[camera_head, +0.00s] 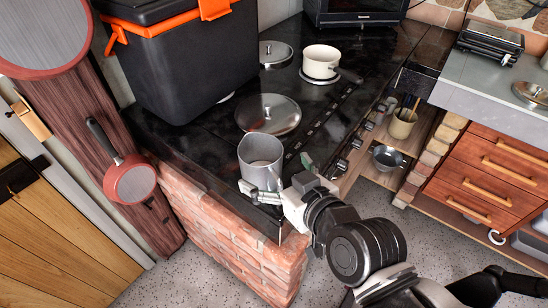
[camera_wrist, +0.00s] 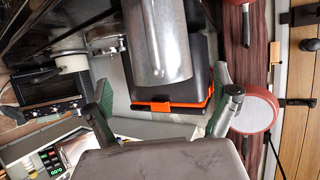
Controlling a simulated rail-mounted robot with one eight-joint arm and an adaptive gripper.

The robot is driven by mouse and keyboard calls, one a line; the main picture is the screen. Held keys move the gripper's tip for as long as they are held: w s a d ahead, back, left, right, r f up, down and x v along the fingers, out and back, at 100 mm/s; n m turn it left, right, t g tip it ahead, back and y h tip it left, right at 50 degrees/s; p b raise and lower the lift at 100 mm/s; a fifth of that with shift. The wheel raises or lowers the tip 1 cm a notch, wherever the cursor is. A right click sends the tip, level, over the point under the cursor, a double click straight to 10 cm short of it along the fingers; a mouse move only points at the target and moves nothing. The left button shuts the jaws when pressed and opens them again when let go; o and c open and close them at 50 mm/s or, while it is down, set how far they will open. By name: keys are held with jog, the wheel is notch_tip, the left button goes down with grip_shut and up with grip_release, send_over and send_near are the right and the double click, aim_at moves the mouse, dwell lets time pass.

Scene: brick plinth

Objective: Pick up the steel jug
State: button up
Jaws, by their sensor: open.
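The steel jug (camera_head: 258,166) is a grey metal cylinder standing upright near the front corner of the black stovetop (camera_head: 195,140). In the wrist view the jug (camera_wrist: 158,42) shows at top centre, beyond the gap between my fingertips. My gripper (camera_head: 279,176) is open and empty at the jug's near side, low on its body. One finger shows at the jug's lower left and the other to its right. In the wrist view my gripper's (camera_wrist: 163,100) green-padded fingers are spread wide. I cannot tell whether either touches the jug.
A large black box with orange latches (camera_head: 185,60) stands behind and left of the jug. A round metal lid (camera_head: 268,114) lies just behind it. A white pot (camera_head: 321,62) sits farther back. A red pan (camera_head: 131,180) hangs at left. The brick plinth's edge is close in front.

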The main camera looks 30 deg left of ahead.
aim_at(252, 146)
jog(key=shift+b+x, duration=0.7)
jog(key=shift+x, duration=2.6)
jog(key=c, duration=1.6)
jog(key=shift+r, duration=0.1)
jog(key=shift+r+p, duration=0.5)
jog(key=shift+r, duration=0.55)
jog(key=shift+r+p, duration=0.3)
jog(key=shift+r, duration=0.6)
jog(key=s+d+r+p, duration=0.1)
jog(key=s+r+p, duration=0.2)
jog(key=s+r, duration=0.3)
jog(key=shift+s+d+r, duration=0.35)
jog(key=shift+s, duration=2.35)
